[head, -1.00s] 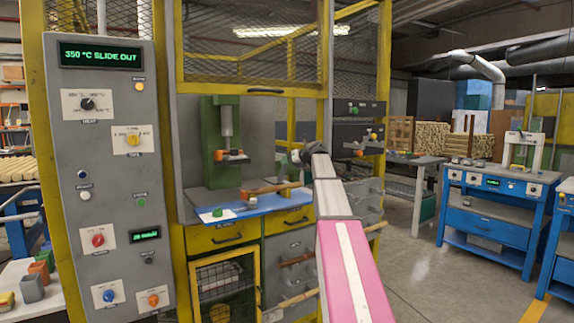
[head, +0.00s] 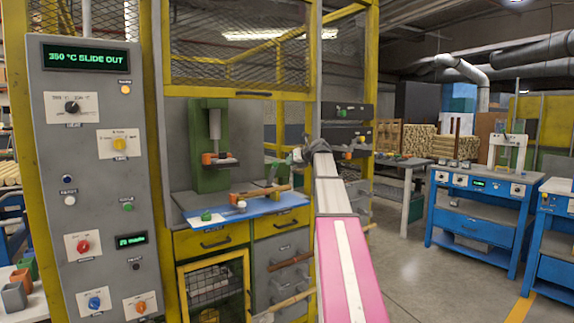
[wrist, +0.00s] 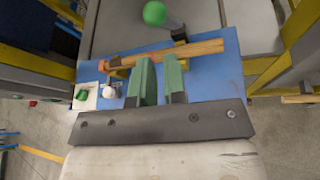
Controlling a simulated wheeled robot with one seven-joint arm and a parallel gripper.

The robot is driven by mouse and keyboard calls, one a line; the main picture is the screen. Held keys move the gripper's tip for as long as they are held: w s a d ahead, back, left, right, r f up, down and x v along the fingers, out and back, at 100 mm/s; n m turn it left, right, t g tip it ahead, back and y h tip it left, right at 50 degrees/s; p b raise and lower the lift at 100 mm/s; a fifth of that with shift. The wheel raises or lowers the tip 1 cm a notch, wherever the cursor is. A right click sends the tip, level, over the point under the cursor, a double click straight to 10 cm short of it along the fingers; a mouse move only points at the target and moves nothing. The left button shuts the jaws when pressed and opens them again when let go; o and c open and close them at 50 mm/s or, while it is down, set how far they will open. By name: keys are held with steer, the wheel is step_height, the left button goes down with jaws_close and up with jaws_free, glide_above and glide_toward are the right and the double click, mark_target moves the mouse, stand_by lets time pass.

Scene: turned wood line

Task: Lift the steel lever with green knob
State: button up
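The lever with a green ball knob (wrist: 155,13) shows at the top of the wrist view. Its metal shaft runs down to a dark mount at the far side of the blue slide plate (wrist: 215,78). My gripper (wrist: 159,62) has two green-padded fingers, spread apart with nothing between them. They are over the blue plate, on the near side of the lever and apart from it. A wooden bar (wrist: 200,48) with an orange end lies across the plate, just beyond the fingertips. In the head view my arm hides the fingers; the blue plate (head: 225,214) shows there.
A small green knob on a white pad (wrist: 83,95) and a white ball (wrist: 112,91) sit at the plate's left. A grey control panel (head: 95,190) reads "350 °C SLIDE OUT". Yellow frame posts (head: 365,70) stand close to my arm. Open floor lies right.

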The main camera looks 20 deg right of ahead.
steer(key=d+f+h, duration=0.1)
steer(key=f, duration=0.1)
steer(key=d+f+t+h, duration=0.1)
steer(key=h, duration=0.1)
steer(key=d+f+h, duration=0.1)
steer(key=f, duration=0.1)
steer(key=shift+w+d+f+m+t, duration=0.3)
steer(key=shift+w, duration=0.05)
jaws_close()
steer(key=n+t, duration=1)
steer(key=n, duration=0.6)
glide_toward(276, 166)
steer(key=x, duration=0.7)
steer(key=shift+w, duration=0.1)
steer(key=shift+w+r, duration=0.1)
steer(key=shift+w, duration=0.05)
